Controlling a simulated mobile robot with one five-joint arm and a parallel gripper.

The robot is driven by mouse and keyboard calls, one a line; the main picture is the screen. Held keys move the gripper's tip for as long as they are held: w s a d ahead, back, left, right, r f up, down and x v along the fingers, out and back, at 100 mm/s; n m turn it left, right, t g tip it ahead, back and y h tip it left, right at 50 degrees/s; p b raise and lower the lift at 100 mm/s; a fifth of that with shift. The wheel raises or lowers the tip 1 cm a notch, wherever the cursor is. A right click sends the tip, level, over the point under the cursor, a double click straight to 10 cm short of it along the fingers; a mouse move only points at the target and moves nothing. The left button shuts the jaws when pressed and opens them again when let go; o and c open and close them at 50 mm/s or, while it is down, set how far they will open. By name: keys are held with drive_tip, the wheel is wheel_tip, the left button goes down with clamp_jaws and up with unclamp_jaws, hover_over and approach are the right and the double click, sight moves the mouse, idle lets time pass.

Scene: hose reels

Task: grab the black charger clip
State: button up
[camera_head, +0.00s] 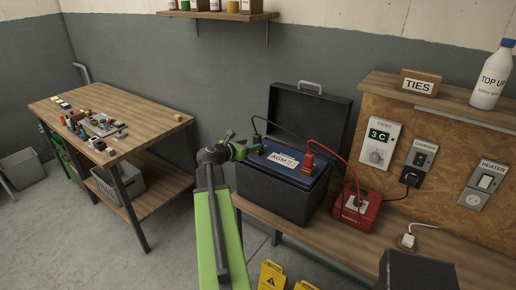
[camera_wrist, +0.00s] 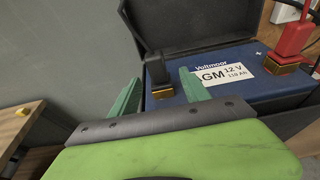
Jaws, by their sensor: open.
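The black charger clip (camera_wrist: 155,66) stands upright on a brass post at the left of the blue battery top (camera_wrist: 225,103) in the wrist view. In the head view the clip (camera_head: 256,138) has a dark cable rising from it. My gripper (camera_wrist: 160,76) has its two green fingers apart, with nothing held.
The red clip (camera_head: 308,160) sits on the battery's other post. The battery's black case (camera_head: 270,195) has its lid (camera_head: 310,118) open behind. A red charger (camera_head: 358,207) stands to the right on the bench. A cluttered table (camera_head: 145,135) is at left.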

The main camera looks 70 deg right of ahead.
sight(256, 143)
drive_tip(key=x, duration=0.4)
drive_tip(key=shift+d+f+b, duration=0.15)
drive_tip(key=shift+d+b, duration=0.15)
drive_tip(key=shift+b, duration=0.1)
drive_tip(key=b+x, duration=0.1)
drive_tip(key=x, duration=0.4)
drive_tip(key=shift+w+d+f+b, duration=0.1)
drive_tip(key=shift+d+f+b, duration=0.05)
drive_tip(key=shift+b, duration=0.2)
drive_tip(key=shift+c, duration=0.2)
clamp_jaws()
